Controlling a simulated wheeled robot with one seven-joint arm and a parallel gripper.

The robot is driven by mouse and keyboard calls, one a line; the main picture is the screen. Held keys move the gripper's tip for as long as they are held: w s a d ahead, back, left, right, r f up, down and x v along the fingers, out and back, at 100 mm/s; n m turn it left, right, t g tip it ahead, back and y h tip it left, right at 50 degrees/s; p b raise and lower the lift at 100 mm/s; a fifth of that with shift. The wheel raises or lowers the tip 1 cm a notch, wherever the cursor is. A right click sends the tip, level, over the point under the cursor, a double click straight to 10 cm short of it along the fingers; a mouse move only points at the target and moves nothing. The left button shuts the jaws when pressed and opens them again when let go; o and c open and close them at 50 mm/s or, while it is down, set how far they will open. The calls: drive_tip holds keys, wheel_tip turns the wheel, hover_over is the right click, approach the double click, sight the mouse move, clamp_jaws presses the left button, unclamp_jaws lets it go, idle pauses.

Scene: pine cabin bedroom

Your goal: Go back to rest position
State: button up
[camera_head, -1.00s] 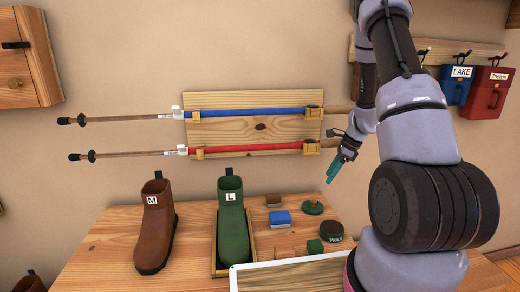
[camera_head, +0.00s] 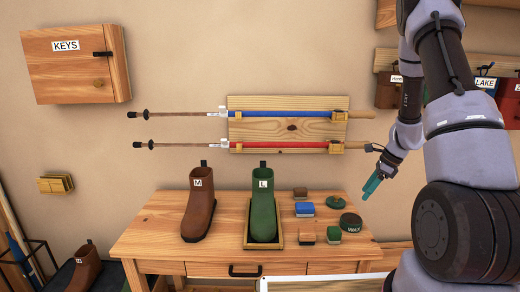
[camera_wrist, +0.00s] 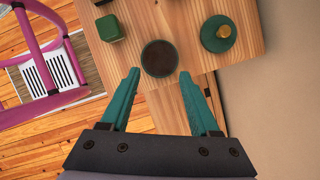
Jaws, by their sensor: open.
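My gripper (camera_head: 371,187) is open and empty, held in the air at the right end of the wooden table (camera_head: 150,235). Its teal fingers also show in the wrist view (camera_wrist: 160,100), spread apart with nothing between the tips. The dark round wax tin (camera_wrist: 159,58) lies on the table beyond the fingertips, apart from them. It also shows in the head view (camera_head: 350,222). My arm hangs down along the right side of the head view.
A brown boot (camera_head: 199,210) and a green boot (camera_head: 263,215) in a tray stand on the table. Small blocks, such as a blue one (camera_head: 305,209), lie beside them. Two poles hang on a wall board (camera_head: 290,130). A key cabinet (camera_head: 75,65) is upper left.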

drive_tip(key=s+a+r+n+t, duration=0.1)
drive_tip(key=s+a+r+n, duration=0.2)
drive_tip(key=r, duration=0.5)
drive_tip(key=s+a+r+n, duration=0.2)
drive_tip(key=a+r+n, duration=0.1)
drive_tip(key=r, duration=0.5)
drive_tip(key=s+a+r+n+t, duration=0.1)
drive_tip(key=s+a+r+n, duration=0.25)
drive_tip(key=r, duration=0.55)
drive_tip(key=s+a+r+n+t+h, duration=0.1)
drive_tip(key=s+r+n, duration=0.3)
drive_tip(key=s, duration=0.4)
drive_tip(key=s+a+r+n+t+h, duration=0.1)
drive_tip(key=s+a+r+n+t, duration=0.1)
drive_tip(key=s+r+n, duration=0.3)
drive_tip(key=s+r, duration=0.1)
drive_tip(key=s, duration=0.1)
drive_tip(key=shift+s+a+r, duration=0.3)
drive_tip(key=shift+s, duration=0.1)
